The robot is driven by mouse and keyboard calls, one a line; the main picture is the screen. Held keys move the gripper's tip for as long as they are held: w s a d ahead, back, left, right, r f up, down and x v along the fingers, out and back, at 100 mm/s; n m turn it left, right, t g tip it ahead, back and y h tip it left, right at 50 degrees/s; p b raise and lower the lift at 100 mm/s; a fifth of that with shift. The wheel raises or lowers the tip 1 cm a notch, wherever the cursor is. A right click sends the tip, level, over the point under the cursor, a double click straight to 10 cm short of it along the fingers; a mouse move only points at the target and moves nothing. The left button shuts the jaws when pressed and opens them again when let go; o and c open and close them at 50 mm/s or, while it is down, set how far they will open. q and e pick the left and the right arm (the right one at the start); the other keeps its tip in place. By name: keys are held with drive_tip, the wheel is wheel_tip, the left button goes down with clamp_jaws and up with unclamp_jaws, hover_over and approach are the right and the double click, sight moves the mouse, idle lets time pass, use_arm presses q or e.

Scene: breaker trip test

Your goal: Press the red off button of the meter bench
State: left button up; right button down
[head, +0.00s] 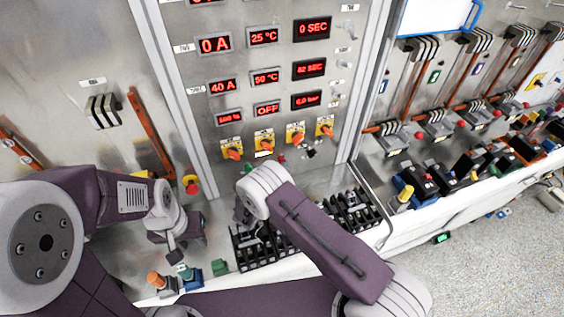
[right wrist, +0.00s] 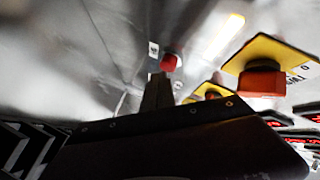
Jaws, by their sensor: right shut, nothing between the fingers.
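The meter bench panel (head: 222,65) stands upright in the middle of the head view, with red number displays. A small red button (right wrist: 168,62) with a white label beside it shows in the right wrist view. In the head view my right arm mostly hides this gripper. My left gripper (head: 174,252) hangs over the bench at the left, its jaw opening unclear.
Yellow-plated rotary switches (head: 295,136) with orange knobs sit above the panel's lower edge. A red mushroom button (head: 190,184) is at the left. A black slotted rack (head: 352,212) lies on the bench below. Several coloured blocks (head: 192,279) stand near the front edge.

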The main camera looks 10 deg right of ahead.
drive_tip(key=shift+w+a+b, duration=0.1)
drive_tip(key=shift+w+b, duration=0.35)
idle(0.5)
drive_tip(key=shift+s, duration=0.1)
drive_tip(key=shift+s+d+p, duration=0.2)
drive_tip(key=shift+s+p, duration=0.3)
drive_tip(key=shift+s, duration=0.25)
drive_tip(key=s+p, duration=0.1)
drive_tip(key=s, duration=0.1)
drive_tip(key=s+d+p, duration=0.1)
drive_tip(key=s, duration=0.2)
idle(0.4)
idle(0.6)
